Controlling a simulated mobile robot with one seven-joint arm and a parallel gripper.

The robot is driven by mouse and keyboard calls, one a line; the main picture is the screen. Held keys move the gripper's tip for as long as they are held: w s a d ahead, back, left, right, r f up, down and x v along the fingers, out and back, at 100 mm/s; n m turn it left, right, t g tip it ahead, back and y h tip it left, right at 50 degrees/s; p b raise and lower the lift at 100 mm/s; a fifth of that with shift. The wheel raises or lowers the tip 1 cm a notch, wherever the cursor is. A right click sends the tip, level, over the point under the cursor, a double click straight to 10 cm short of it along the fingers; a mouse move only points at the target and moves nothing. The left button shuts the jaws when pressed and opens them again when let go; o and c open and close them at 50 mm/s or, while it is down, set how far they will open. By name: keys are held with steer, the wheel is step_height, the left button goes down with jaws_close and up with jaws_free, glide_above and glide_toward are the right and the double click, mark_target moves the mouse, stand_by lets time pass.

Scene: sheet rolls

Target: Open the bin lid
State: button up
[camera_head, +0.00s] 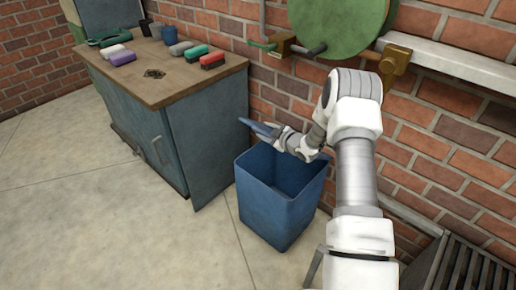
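The blue bin (279,212) stands on the floor against the brick wall, and its dark inside shows from above. A blue lid (259,128) is raised at the bin's back edge, seen at a slant, with much of it hidden by my gripper and wrist. My gripper (279,134) is over the back of the bin, right beside the lid. It seems to touch the lid, but I cannot tell for certain. The fingers are small and partly hidden, so their opening is unclear.
A green hose reel (340,25) and brass pipe fittings (394,62) are on the wall above. The floor (110,215) at front left is clear.

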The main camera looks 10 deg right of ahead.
steer(key=shift+s+a+f+b, duration=0.3)
steer(key=shift+a+f, duration=0.2)
steer(key=shift+f, duration=0.25)
steer(key=shift+s+a+f+b, duration=0.15)
steer(key=shift+s+a+f, duration=0.25)
steer(key=shift+f, duration=0.3)
steer(key=p+v, duration=0.4)
steer(key=v, duration=1.6)
steer(key=shift+w+d+r+p, duration=0.2)
steer(key=shift+w+d+p, duration=0.05)
steer(key=shift+d+p, duration=0.15)
steer(key=shift+f+b, duration=0.1)
steer(key=shift+b, duration=0.2)
stand_by(0.3)
